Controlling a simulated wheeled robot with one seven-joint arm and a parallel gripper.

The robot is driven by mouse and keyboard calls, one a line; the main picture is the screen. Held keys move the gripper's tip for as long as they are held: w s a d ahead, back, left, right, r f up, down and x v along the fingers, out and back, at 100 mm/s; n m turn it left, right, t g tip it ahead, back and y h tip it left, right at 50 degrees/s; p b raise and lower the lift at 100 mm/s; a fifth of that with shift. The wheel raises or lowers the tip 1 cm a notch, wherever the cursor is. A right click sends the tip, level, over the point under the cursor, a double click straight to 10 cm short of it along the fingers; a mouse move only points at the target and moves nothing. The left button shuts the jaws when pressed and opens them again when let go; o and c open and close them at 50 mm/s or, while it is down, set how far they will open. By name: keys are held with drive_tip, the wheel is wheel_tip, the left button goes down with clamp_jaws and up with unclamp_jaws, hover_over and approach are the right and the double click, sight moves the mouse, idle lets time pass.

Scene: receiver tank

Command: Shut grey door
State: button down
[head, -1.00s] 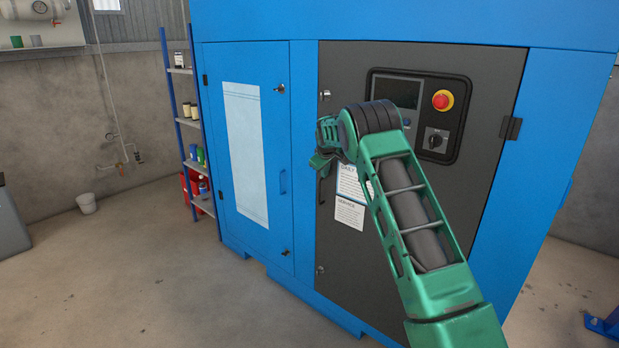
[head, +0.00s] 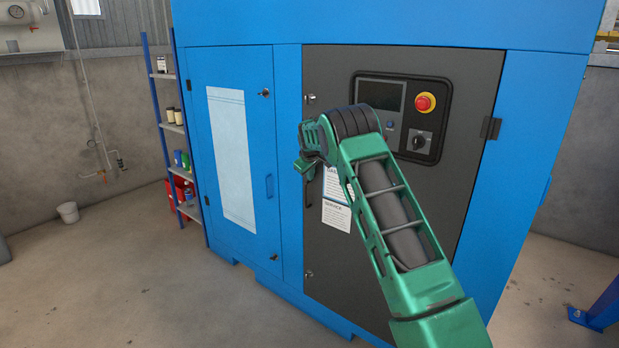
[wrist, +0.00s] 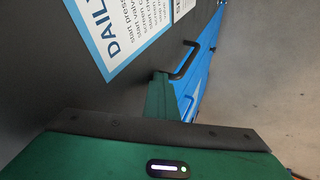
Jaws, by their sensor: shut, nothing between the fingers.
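The grey door (head: 455,85) is the dark panel on the front of a blue cabinet, with a hinge (head: 490,128) on its right edge. In the head view it looks flush or nearly flush with the cabinet front; I cannot tell whether a small gap remains. Its dark handle (wrist: 184,60) shows in the wrist view, just beyond my fingers. My gripper (head: 306,168) is shut and empty, at the door's left part beside the paper notices. My arm hides part of the door. I cannot tell whether the fingers touch it.
A blue door (head: 232,150) with a white sheet is left of the grey door. A control panel (head: 403,115) with a red button is on the grey door. A shelf rack (head: 178,130) stands at the left. The floor (head: 140,290) in front is clear.

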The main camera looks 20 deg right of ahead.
drive_tip(key=s+a+r, duration=0.6)
drive_tip(key=s+r, duration=0.1)
drive_tip(key=r, duration=0.1)
wheel_tip(320, 180, down, 8)
drive_tip(key=s+a+f+n+t+y, duration=0.15)
drive_tip(key=n+t, duration=0.25)
drive_tip(key=n, duration=0.4)
drive_tip(key=s+a+r+n+t+y, duration=0.1)
drive_tip(key=s+a+n+t, duration=0.15)
drive_tip(key=s+t, duration=0.45)
drive_tip(key=w+d+f+g, duration=0.2)
drive_tip(key=w+d+f, duration=0.1)
drive_tip(key=w, duration=0.7)
drive_tip(key=shift+w+d, duration=0.2)
drive_tip(key=shift+d, duration=0.25)
